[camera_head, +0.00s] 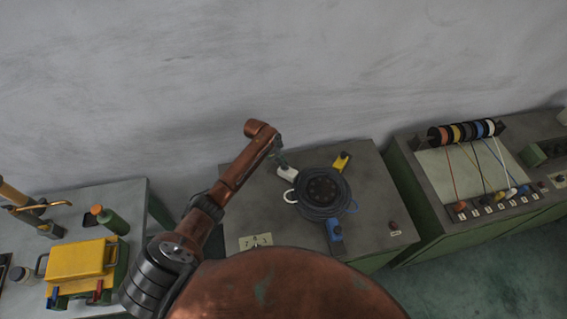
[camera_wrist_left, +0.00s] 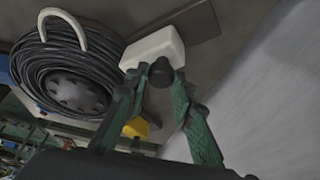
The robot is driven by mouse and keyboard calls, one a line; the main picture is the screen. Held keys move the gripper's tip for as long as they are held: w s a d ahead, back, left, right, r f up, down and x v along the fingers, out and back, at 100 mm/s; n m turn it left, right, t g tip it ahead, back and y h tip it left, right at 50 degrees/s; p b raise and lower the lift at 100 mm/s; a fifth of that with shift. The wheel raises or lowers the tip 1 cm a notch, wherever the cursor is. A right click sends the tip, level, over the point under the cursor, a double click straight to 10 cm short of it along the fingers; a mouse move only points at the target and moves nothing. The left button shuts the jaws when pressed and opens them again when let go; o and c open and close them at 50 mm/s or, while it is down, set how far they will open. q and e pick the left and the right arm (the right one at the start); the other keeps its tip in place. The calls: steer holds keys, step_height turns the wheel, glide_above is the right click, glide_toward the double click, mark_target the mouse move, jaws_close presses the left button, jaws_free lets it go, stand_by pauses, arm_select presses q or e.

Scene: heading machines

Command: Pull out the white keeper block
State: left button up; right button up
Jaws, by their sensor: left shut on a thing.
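The white keeper block (camera_head: 287,173) sits at the upper left edge of the black coil (camera_head: 320,192) on the middle bench. In the left wrist view, the white keeper block (camera_wrist_left: 155,46) has a dark round knob (camera_wrist_left: 160,71) facing me. My left gripper (camera_head: 279,159) reaches it from above. In the left wrist view, the green fingers of my left gripper (camera_wrist_left: 157,82) are shut on the knob of the white block. A pale curved loop (camera_wrist_left: 64,22) stands on the coil near the block. My right gripper is not in view.
A yellow block (camera_head: 342,161) and a blue block (camera_head: 335,231) also sit around the coil. A cable panel (camera_head: 470,172) with several coloured spools is on the right bench. A yellow case (camera_head: 78,261) stands on the left bench. The grey wall is close behind.

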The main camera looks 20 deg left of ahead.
arm_select(q)
steer(key=shift+a, duration=0.15)
jaws_close()
steer(key=a, duration=0.3)
steer(key=w+a, duration=0.1)
steer(key=a, duration=0.1)
steer(key=shift+a, duration=0.2)
steer(key=shift+r, duration=0.15)
steer(key=o, duration=1)
jaws_free()
steer(key=shift+s+a, duration=0.1)
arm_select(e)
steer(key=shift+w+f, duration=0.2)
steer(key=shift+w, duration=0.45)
arm_select(q)
steer(key=shift+d, duration=0.2)
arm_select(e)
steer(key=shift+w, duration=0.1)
arm_select(q)
steer(key=v, duration=1.2)
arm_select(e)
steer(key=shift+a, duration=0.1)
